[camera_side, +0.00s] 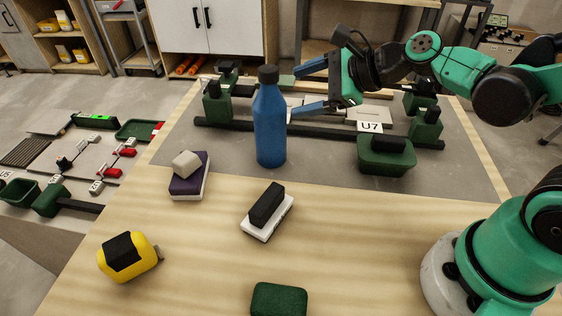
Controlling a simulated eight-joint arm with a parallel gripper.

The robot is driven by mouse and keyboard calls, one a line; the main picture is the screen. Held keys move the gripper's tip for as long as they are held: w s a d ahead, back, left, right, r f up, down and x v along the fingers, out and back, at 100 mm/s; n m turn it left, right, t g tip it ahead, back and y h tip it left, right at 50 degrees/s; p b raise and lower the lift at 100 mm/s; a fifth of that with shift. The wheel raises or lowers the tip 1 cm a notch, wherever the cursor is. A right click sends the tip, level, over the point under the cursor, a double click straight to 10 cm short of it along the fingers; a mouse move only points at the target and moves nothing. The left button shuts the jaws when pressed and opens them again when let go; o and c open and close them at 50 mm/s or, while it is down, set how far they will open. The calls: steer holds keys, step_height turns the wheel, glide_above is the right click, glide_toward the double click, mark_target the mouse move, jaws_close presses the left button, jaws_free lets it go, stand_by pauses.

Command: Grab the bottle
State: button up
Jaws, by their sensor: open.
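A blue bottle (270,128) with a dark cap stands upright near the middle of the work table, on its grey area. My gripper (298,90) comes in from the right with its two blue fingers spread apart and pointing left at the bottle. The fingers are at about the height of the bottle's upper half. The lower fingertip appears very close to the bottle's right side; I cannot tell whether it touches. Nothing is held between the fingers.
A green tool marked U7 (386,155) sits right of the bottle, before a dark rail (330,132) with green clamps. A purple-and-white block (189,180), a black-and-white block (267,212), a yellow tape measure (128,257) and a green block (279,299) lie in front.

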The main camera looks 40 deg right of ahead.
mark_target(269, 85)
steer(key=shift+w+a+f+m+t+y, duration=0.2)
steer(key=shift+w+a+m, duration=0.25)
steer(key=shift+w+m, duration=0.65)
steer(key=shift+w+a+f+m+t+y, duration=0.1)
steer(key=shift+w+a+f+m+t, duration=0.25)
steer(key=shift+w+m, duration=0.75)
steer(key=shift+w+a+f+m+t+y, duration=0.1)
steer(key=shift+w+a+m, duration=0.45)
steer(key=shift+w+m, duration=0.55)
steer(key=shift+s, duration=0.2)
jaws_close()
